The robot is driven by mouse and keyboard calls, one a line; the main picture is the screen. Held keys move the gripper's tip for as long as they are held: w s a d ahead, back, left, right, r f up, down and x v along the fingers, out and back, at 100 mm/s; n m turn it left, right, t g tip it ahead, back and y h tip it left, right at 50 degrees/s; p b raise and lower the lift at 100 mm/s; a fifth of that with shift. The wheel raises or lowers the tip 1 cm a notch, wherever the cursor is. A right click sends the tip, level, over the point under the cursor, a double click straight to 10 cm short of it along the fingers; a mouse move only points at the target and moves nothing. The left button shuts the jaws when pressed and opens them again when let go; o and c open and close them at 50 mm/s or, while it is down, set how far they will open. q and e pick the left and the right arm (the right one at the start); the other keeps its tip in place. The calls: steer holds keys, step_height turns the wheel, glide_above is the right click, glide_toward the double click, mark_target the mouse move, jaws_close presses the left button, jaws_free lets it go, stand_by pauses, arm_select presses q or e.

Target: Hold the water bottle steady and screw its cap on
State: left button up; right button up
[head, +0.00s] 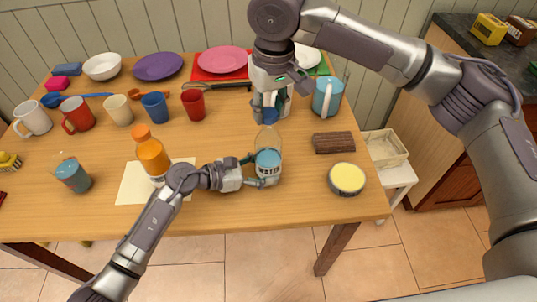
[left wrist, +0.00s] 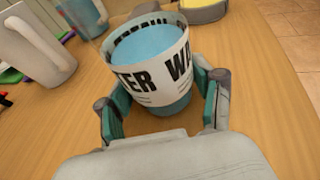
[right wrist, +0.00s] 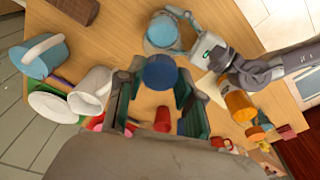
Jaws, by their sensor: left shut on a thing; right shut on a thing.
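The clear water bottle (head: 268,144) stands upright near the table's front, with blue water and a white label. My left gripper (head: 264,169) is shut around its lower part; the left wrist view shows the labelled bottle (left wrist: 152,62) between both fingers (left wrist: 160,110). My right gripper (head: 271,108) points down above the bottle, shut on the blue cap (head: 271,116). In the right wrist view the cap (right wrist: 160,72) sits between the fingertips, and the bottle (right wrist: 163,33) shows beyond it, off to one side. The head view does not show clearly whether cap and neck touch.
An orange juice bottle (head: 151,155) stands left of the water bottle on a paper sheet (head: 131,187). A brown block (head: 334,143), a yellow-topped tin (head: 347,179) and a light-blue mug (head: 328,97) stand to the right. Several cups and plates fill the back.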

steer(key=shift+f, duration=1.1)
stand_by(3.1)
arm_select(q)
steer(key=shift+o, duration=0.8)
steer(key=c, duration=0.8)
steer(key=shift+c, duration=1)
arm_select(e)
steer(key=shift+o, duration=1.3)
steer(key=o, duration=0.5)
